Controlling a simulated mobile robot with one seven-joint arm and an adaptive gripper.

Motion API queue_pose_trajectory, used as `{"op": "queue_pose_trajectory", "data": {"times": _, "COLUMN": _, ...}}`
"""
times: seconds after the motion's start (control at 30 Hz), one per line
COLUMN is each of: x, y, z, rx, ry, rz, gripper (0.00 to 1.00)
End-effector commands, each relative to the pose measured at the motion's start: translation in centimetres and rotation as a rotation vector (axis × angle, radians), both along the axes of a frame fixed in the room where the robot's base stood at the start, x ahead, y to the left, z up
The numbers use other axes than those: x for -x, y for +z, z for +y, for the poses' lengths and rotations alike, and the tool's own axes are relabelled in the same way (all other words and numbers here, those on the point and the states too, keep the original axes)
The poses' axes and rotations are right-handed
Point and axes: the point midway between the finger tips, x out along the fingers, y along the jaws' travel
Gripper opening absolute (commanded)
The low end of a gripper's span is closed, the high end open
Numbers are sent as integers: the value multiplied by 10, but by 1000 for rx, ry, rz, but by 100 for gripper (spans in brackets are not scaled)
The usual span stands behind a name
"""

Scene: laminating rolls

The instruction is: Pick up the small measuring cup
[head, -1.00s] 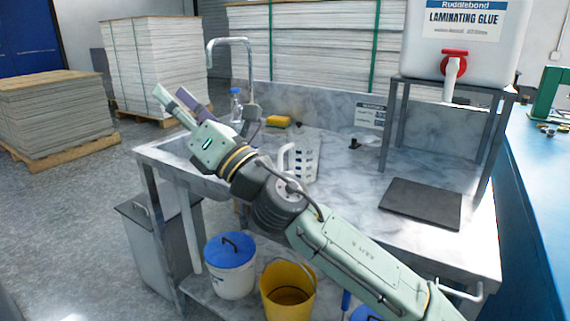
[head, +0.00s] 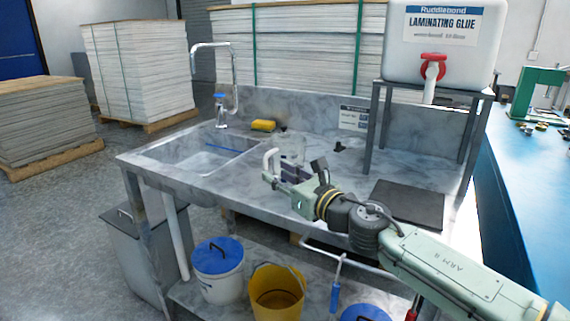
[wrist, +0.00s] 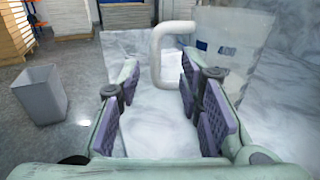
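A clear measuring cup (head: 292,148) with a pale handle (head: 268,160) stands on the marble-look counter (head: 372,163), partly hidden by my gripper. In the wrist view the clear cup (wrist: 235,40) fills the upper right, with dark blue marks on its wall. Its white looped handle (wrist: 158,55) is just beyond my fingertips, between the two finger lines. My gripper (wrist: 160,80) is open with purple pads and nothing between them. In the head view my gripper (head: 283,177) is low at the counter's front, close to the cup. Whether a finger touches the handle is unclear.
A sink (head: 195,160) with a tap (head: 232,75) is left of the cup. A yellow sponge (head: 263,125) lies behind. A dark slab (head: 405,203) and the glue-tank stand (head: 470,140) are at right. A bin (wrist: 40,95) stands on the floor.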

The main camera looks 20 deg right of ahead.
Motion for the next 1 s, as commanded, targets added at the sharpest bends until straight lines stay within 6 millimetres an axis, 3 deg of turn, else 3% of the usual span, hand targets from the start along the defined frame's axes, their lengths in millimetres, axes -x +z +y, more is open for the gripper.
{"op": "queue_pose_trajectory", "data": {"times": 0.33, "x": -43, "y": 2, "z": 18, "rx": -3, "ry": 2, "rz": 0, "gripper": 33}}
{"op": "queue_pose_trajectory", "data": {"times": 0.67, "x": -48, "y": 0, "z": 19, "rx": -2, "ry": 0, "rz": 0, "gripper": 33}}
{"op": "queue_pose_trajectory", "data": {"times": 1.0, "x": -48, "y": 0, "z": 19, "rx": -2, "ry": 0, "rz": 0, "gripper": 10}}
